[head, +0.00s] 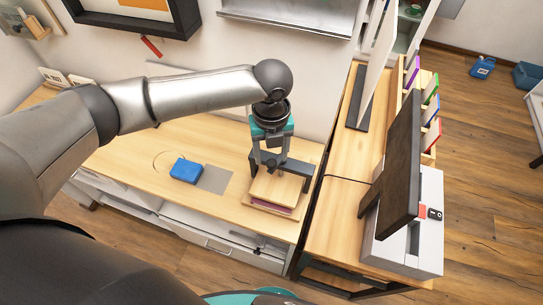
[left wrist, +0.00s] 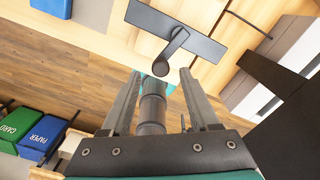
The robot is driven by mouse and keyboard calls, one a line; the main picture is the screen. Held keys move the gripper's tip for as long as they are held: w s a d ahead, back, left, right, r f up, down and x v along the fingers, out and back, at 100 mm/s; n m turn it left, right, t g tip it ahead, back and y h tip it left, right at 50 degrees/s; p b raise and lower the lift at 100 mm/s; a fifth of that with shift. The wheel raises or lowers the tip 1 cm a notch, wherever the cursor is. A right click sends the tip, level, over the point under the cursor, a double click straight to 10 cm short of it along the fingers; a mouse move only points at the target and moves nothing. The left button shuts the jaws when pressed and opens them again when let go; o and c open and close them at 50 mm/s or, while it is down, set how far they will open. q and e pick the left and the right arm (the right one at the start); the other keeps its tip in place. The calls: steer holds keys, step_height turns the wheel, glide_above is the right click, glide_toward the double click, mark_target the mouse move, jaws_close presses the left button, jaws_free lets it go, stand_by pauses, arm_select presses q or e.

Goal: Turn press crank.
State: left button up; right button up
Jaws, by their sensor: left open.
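The press (head: 296,168) stands on the wooden table, with a dark crossbar above a light wooden plate (head: 275,189). In the left wrist view its dark crossbar (left wrist: 192,40) carries the short crank arm (left wrist: 174,46). The dark crank handle (left wrist: 152,108) rises from that arm toward the camera. My left gripper (head: 271,153) is above the press, pointing down. In the left wrist view its fingers (left wrist: 161,74) are open, one on each side of the handle, with gaps showing. In the head view my gripper hides most of the crank. My right gripper is not in view.
A blue box (head: 185,170) and a grey mat (head: 215,179) lie on the table left of the press. A desk on the right holds a dark monitor (head: 405,160) and a white case (head: 427,240). Green and blue bins (left wrist: 42,137) show on the floor.

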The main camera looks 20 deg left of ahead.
mark_target(277, 161)
arm_select(q)
steer(key=shift+f, duration=1.25)
jaws_close()
